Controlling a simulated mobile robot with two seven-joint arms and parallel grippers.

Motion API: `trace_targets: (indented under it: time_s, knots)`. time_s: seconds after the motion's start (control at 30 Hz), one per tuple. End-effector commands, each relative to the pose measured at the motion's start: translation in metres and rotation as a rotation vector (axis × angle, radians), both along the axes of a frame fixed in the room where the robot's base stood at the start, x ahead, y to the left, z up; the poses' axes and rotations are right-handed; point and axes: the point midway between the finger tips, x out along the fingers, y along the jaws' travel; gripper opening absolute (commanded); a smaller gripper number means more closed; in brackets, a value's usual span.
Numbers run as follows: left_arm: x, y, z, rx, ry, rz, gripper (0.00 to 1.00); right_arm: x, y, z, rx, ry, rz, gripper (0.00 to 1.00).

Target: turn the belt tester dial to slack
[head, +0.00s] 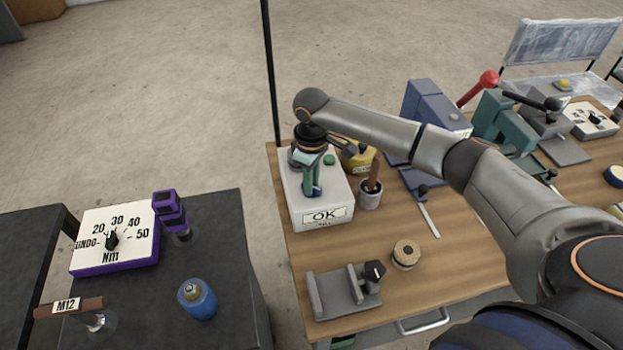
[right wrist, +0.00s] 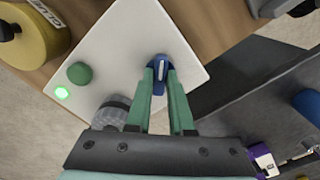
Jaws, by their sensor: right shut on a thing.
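A white box (head: 340,197) with a window reading OK stands at the left end of the wooden bench; it looks like the belt tester, but its small lettering is unreadable. Its blue dial (right wrist: 160,68) with a white pointer line shows between my green fingers in the right wrist view. My right gripper (head: 312,190) reaches down over the box and is shut on this dial. The fingers hide part of the dial's sides, and no slack mark is readable. My left gripper is not in view.
On the box are a green button (right wrist: 79,73), a lit green lamp (right wrist: 62,92) and a grey knurled knob (right wrist: 112,110). A brown-handled tool stands in a grey cup (head: 369,196) close by. A purple-edged torque dial (head: 115,262) sits on the dark table at left.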

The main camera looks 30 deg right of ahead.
Motion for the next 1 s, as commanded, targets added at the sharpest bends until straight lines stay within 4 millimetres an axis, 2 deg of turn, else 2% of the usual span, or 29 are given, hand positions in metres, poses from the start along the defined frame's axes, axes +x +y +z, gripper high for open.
trace_targets:
  time_s: [1.0]
  knots:
    - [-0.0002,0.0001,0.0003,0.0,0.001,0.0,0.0,0.0009,0.0006,0.0011,0.001,-0.004,0.968,0.0]
